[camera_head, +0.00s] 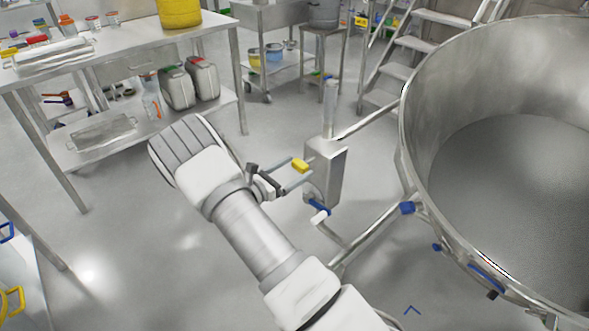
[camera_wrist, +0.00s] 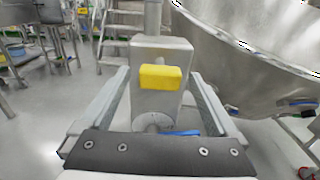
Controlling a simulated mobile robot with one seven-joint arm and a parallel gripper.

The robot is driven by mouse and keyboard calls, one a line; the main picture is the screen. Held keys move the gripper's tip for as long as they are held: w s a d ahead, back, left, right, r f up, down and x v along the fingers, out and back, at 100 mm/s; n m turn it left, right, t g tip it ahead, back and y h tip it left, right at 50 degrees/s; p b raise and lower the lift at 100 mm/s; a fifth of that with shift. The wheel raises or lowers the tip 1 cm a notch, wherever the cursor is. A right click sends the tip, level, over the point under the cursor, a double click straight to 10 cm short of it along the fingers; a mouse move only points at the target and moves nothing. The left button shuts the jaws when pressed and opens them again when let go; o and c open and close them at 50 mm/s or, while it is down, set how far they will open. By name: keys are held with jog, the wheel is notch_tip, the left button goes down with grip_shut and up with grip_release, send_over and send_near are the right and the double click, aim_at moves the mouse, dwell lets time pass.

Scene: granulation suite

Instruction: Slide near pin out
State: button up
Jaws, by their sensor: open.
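A yellow block-shaped grip (camera_head: 300,165), which looks like the head of the near pin, stands out from the front of a steel box (camera_head: 328,175) beside the big vessel. It also shows in the wrist view (camera_wrist: 161,77), centred before the box face.
A blue lever (camera_head: 319,207) with a white end sits low on the box. The large steel vessel (camera_head: 410,140) stands at right, joined to the box by steel tubes. A steel table (camera_head: 130,48) is at left, steps (camera_head: 412,43) behind.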

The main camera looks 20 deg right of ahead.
jog(key=p+v, duration=0.2)
jog(key=v, duration=1.5)
jog(key=shift+a, duration=0.2)
jog(key=shift+s+r, duration=0.1)
